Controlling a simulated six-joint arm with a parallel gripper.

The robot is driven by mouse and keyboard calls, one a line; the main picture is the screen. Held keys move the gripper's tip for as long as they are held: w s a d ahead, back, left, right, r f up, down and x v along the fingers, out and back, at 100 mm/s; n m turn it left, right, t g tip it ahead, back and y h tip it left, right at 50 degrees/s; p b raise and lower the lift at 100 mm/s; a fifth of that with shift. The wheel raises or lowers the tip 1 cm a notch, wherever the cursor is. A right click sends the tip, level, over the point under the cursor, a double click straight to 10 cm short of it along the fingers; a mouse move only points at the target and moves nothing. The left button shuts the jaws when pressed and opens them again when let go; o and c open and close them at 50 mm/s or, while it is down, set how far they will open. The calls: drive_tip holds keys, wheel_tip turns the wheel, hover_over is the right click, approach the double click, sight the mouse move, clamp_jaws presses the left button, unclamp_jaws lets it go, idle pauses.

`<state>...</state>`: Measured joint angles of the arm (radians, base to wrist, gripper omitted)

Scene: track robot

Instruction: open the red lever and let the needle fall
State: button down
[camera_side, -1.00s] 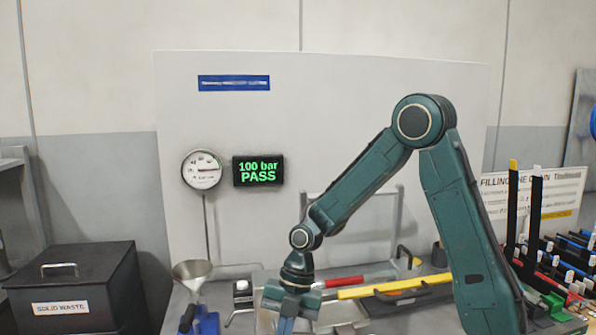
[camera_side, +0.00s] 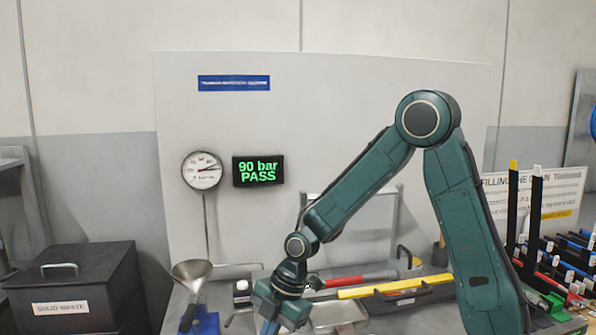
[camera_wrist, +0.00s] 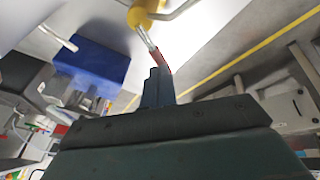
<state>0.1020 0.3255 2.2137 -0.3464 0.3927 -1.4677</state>
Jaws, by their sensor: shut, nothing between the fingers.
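A round white gauge (camera_side: 202,170) hangs on the back board. Its dark needle points to the right and slightly up. The screen (camera_side: 258,171) beside it reads "90 bar PASS" in green. In the wrist view a short red lever (camera_wrist: 162,61) sticks out below a yellow fitting (camera_wrist: 138,18). My gripper (camera_wrist: 155,78) is shut and empty, its fingertips right beside the lever. I cannot tell whether they touch. In the side view my gripper (camera_side: 270,324) is low at the bottom edge, partly cut off; the lever is not clearly visible there.
A funnel (camera_side: 191,270) and a small dark bottle (camera_side: 242,292) stand left of my gripper. A red-handled tool (camera_side: 345,282) and a yellow bar (camera_side: 393,286) lie to its right. A black waste bin (camera_side: 80,285) stands far left.

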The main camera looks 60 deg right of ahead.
drive_tip(key=w+m, duration=0.1)
drive_tip(key=m, duration=0.1)
drive_tip(key=w+m+t+h, duration=0.1)
drive_tip(key=m, duration=0.2)
drive_tip(key=w+m+h, duration=0.1)
drive_tip(key=m, duration=0.1)
drive_tip(key=shift+f+m+t, duration=0.1)
drive_tip(key=shift+m+t, duration=0.2)
drive_tip(key=shift+d, duration=0.25)
drive_tip(key=shift+s+d, duration=0.35)
drive_tip(key=shift+d, duration=0.25)
idle(0.5)
